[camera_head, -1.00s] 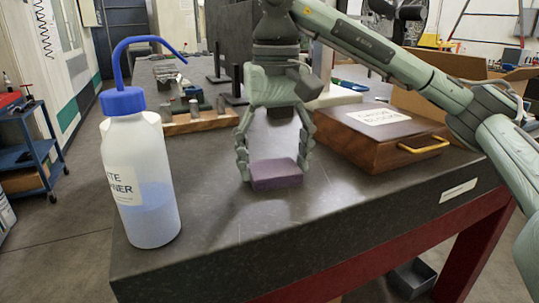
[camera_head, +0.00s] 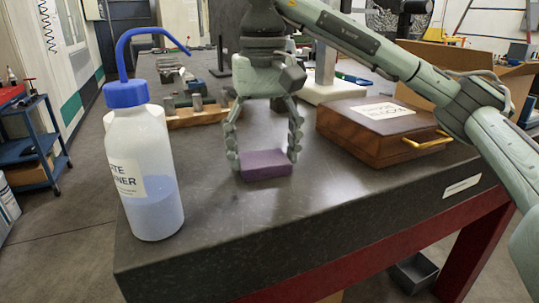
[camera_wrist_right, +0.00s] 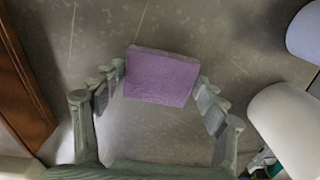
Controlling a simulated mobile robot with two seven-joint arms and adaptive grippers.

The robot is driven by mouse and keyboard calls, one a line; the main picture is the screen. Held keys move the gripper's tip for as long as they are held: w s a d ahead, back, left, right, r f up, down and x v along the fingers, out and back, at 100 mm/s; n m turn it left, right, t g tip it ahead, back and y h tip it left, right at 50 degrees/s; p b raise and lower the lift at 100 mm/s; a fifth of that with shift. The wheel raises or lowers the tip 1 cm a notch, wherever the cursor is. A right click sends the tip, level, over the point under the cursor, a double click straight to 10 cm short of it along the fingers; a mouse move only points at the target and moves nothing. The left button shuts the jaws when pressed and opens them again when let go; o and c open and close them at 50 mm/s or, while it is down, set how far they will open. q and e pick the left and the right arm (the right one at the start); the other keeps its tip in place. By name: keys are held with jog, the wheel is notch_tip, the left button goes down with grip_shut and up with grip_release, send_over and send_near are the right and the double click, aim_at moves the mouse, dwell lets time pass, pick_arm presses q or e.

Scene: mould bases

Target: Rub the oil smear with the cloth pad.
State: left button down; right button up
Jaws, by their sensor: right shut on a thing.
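The cloth pad (camera_head: 265,165) is a flat purple block at the table top, between the fingertips of my right gripper (camera_head: 264,158). The gripper points down and is shut on the pad by its two sides. In the right wrist view the pad (camera_wrist_right: 160,80) sits between the fingertips of the right gripper (camera_wrist_right: 160,88). I cannot tell whether the pad touches the surface. I cannot make out the oil smear on the dark table top (camera_head: 330,205); the pad and gripper may hide it. My left gripper is not in view.
A wash bottle (camera_head: 143,175) with blue cap and spout stands left of the pad. A wooden case (camera_head: 375,140) with a brass handle is to the right. A wooden block with metal parts (camera_head: 195,114) lies behind. The front of the table is clear.

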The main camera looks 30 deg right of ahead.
aim_at(246, 148)
jog(key=shift+w+d, duration=0.15)
jog(key=shift+w, duration=2.25)
jog(key=shift+w+d, duration=0.1)
jog(key=shift+w, duration=2.3)
jog(key=shift+s, duration=0.1)
jog(key=shift+s+f, duration=0.1)
jog(key=shift+s, duration=1.45)
jog(key=shift+s+a, duration=0.15)
jog(key=shift+s, duration=2.15)
jog(key=shift+s+a, duration=0.15)
jog(key=shift+s, duration=2.15)
jog(key=shift+r, duration=3.1)
